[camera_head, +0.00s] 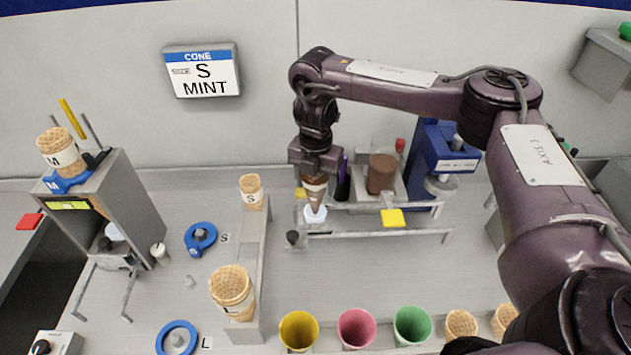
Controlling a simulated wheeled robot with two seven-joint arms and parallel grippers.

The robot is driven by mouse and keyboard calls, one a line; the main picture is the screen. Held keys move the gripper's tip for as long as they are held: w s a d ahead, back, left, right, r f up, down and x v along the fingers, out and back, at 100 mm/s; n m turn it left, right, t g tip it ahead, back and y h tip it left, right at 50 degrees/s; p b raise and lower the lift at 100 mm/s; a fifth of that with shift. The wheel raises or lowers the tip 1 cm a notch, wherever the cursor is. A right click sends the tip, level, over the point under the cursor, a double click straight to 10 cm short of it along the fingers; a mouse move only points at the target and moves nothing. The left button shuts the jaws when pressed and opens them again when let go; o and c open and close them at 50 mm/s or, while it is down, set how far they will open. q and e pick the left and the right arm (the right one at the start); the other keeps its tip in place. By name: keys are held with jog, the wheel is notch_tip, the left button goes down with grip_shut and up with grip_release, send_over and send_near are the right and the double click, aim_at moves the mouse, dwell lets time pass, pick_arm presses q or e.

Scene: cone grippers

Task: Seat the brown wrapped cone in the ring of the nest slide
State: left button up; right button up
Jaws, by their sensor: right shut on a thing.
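My right gripper (315,168) is shut on the brown wrapped cone (314,195), which hangs below the fingers with its narrow end down. A pale band shows near its top. A pale bluish ring-like piece (315,215) shows right under the cone, at the left end of a low grey rail stand (370,233). I take this piece to be the ring of the nest slide. I cannot tell whether the cone's tip is inside it or just above it. My left gripper is not in view.
A blue machine (440,150) and a brown tub (381,174) stand behind the rail. Waffle cones stand on a grey ledge (249,285) to the left. Yellow (298,331), pink (356,329) and green (412,326) cups line the front. Blue rings (200,239) lie at left.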

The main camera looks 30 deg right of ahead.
jog(key=shift+f+b, duration=0.65)
jog(key=shift+f, duration=0.2)
jog(key=shift+f+b, duration=1.35)
jog(key=shift+f, duration=0.7)
jog(key=o, duration=0.8)
jog(key=shift+r, duration=0.1)
notch_tip(320, 180, up, 8)
jog(key=shift+f+p, duration=0.15)
jog(key=shift+p, duration=0.35)
jog(key=shift+f, duration=0.1)
